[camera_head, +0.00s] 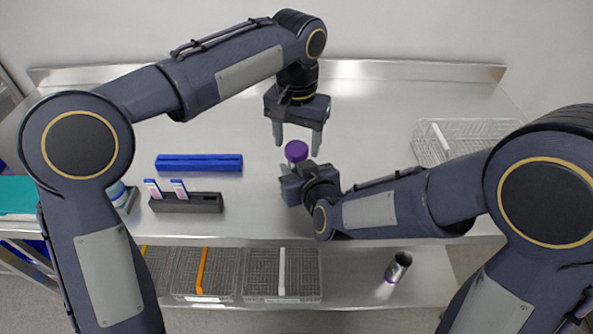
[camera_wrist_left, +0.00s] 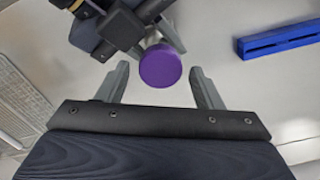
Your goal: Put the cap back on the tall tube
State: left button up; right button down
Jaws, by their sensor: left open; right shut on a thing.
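A purple cap (camera_head: 296,151) sits at the top of the tube that my right gripper (camera_head: 288,176) is shut on. In the left wrist view the cap (camera_wrist_left: 160,66) appears as a round disc facing the camera, with a short pale part of the tube (camera_wrist_left: 153,39) behind it. Most of the tube is hidden by the cap and the right gripper, and I cannot tell how firmly the cap sits. My left gripper (camera_head: 298,143) is open above the cap, pointing down. Its fingertips (camera_wrist_left: 160,68) are on either side of the cap, apart from it.
A blue rack (camera_head: 199,163) and a dark holder (camera_head: 186,203) with two pale slides stand left on the steel bench. A wire basket (camera_head: 465,133) is at right. Below, a shelf holds wire baskets (camera_head: 283,273) and a metal cup (camera_head: 398,266). The bench's back middle is clear.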

pick_arm(q)
jog(key=shift+f, duration=0.65)
jog(key=c, duration=1)
jog(key=o, duration=1.2)
jog(key=shift+r, duration=0.15)
notch_tip(320, 180, up, 12)
jog(key=shift+f, duration=0.1)
pick_arm(e)
jog(key=c, duration=0.9)
grip_release()
jog(key=shift+c, duration=0.2)
